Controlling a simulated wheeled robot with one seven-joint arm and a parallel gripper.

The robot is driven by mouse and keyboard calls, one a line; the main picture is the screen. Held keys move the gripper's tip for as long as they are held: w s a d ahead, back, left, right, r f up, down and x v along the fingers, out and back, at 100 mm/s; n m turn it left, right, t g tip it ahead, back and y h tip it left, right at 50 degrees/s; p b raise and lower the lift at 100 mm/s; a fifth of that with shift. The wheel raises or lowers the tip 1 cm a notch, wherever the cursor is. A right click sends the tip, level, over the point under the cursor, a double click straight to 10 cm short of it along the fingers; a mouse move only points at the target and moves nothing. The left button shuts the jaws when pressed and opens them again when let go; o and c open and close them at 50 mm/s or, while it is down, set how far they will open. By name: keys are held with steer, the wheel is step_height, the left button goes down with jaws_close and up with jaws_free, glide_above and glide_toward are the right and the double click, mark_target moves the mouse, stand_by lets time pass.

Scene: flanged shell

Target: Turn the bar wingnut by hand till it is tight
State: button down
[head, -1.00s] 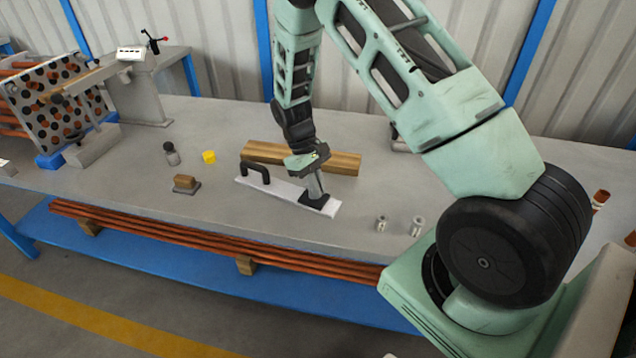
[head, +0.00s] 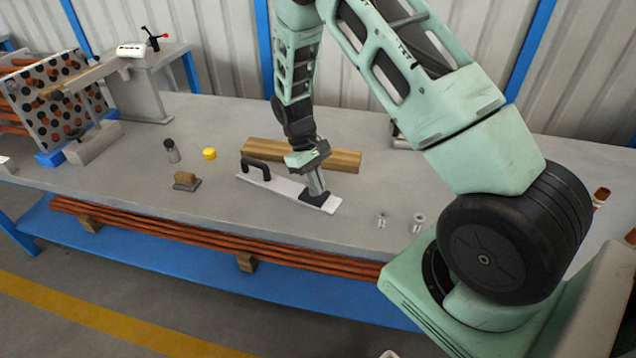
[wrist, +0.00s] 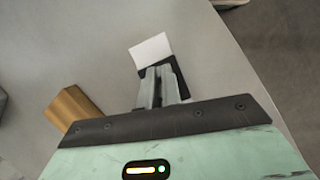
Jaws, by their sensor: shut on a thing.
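A white plate (head: 283,186) with a black bridge handle (head: 256,168) at its left end lies on the workbench. My gripper (head: 317,190) points down at the plate's right end, over a dark block (head: 310,195). In the wrist view my gripper's fingers (wrist: 160,88) are close together in front of the dark block (wrist: 183,78), with the white plate's end (wrist: 151,48) beyond. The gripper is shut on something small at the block. The bar wingnut itself is not distinguishable; the fingers hide it.
A wooden beam (head: 335,160) lies behind the plate, close to my arm. Two small metal cylinders (head: 382,220) (head: 418,222) stand to the right. A yellow cap (head: 209,154), a dark-topped bottle (head: 172,151) and a wood-handled block (head: 186,181) are to the left. The bench front is clear.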

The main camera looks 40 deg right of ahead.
steer(key=c, duration=1.6)
jaws_free()
steer(key=shift+r, duration=0.1)
steer(key=b+v, duration=0.1)
steer(key=v, duration=1.6)
steer(key=shift+w+r, duration=0.1)
steer(key=shift+r, duration=0.05)
